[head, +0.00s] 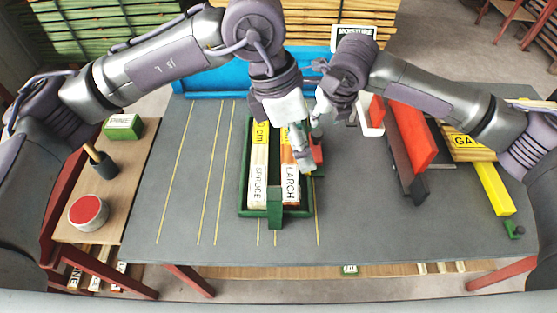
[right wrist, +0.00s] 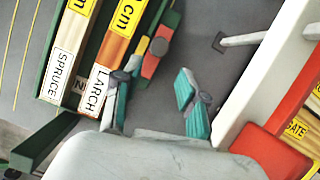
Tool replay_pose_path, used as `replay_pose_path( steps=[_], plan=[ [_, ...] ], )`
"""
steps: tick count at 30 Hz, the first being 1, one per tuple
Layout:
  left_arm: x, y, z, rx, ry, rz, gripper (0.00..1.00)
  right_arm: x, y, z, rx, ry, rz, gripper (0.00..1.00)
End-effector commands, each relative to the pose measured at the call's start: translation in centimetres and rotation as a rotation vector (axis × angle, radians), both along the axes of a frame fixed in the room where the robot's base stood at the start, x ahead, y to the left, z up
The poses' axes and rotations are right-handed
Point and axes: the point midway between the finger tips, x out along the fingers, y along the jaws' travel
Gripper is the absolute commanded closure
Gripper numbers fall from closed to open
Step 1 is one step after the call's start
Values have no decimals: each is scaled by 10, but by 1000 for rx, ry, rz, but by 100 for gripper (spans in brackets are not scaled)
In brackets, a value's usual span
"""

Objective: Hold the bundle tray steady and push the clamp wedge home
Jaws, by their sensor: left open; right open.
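The green bundle tray (head: 243,209) stands mid-table in the head view. Long boards lie in it lengthwise, labelled SPRUCE (head: 258,178) and LARCH (head: 290,180); both also show in the right wrist view. A red piece, apparently the clamp wedge (head: 318,152), sits at the tray's right side. It shows orange-red with a dark knob in the right wrist view (right wrist: 153,64). My left gripper (head: 303,160) is open over the LARCH board's right edge; contact cannot be told. My right gripper (head: 317,126) is open just behind it, near the wedge, which is partly hidden in the head view.
A blue bin (head: 205,84) runs along the back edge. To the right stand a white-and-red piece (head: 372,118), a dark block with a red bar (head: 415,135) and a yellow bar (head: 493,188). A red-topped tin (head: 88,211) is at left. The table's left and front are clear.

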Motion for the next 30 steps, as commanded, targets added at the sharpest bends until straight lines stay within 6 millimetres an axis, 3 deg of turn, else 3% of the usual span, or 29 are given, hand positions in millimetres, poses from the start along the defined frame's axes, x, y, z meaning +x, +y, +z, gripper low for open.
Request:
replay_pose_path(
  steps=[3,9,14,30],
  plan=[
    [-14,20,-17,180,-86,-106,38,0,0,0,0,0,0,58],
    [-19,36,-29,302,-140,-171,38,0,0,0,0,0,0,58],
    [-20,37,-48,307,-137,-172,38,0,0,0,0,0,0,58],
    [-20,37,-146,304,-136,-170,38,0,0,0,0,0,0,58]
  ],
)
